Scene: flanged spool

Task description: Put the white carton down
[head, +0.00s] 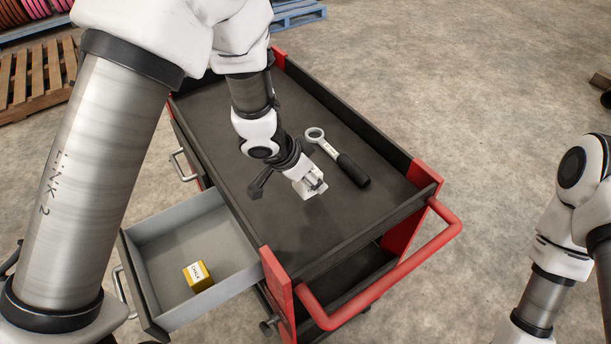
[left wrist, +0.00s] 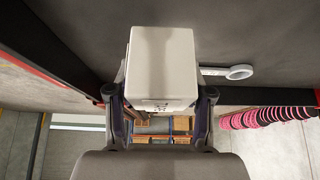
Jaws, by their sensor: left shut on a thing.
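The white carton (left wrist: 162,62) fills the middle of the left wrist view, gripped between the two fingers of my left gripper (left wrist: 158,105). In the head view my left gripper (head: 308,184) is over the dark top of the red and black tool cart (head: 235,115), with the carton (head: 312,189) at its tip, largely hidden by the gripper. I cannot tell whether the carton touches the cart top. My right arm shows at the right edge of the head view, away from the cart; its gripper is out of view.
A ring-headed tool with a black handle (head: 352,170) lies on the cart top just right of my left gripper. The cart's grey drawer (head: 180,225) is open at the left and holds a yellow box (head: 198,276). The near part of the top is clear. Raised edges border it.

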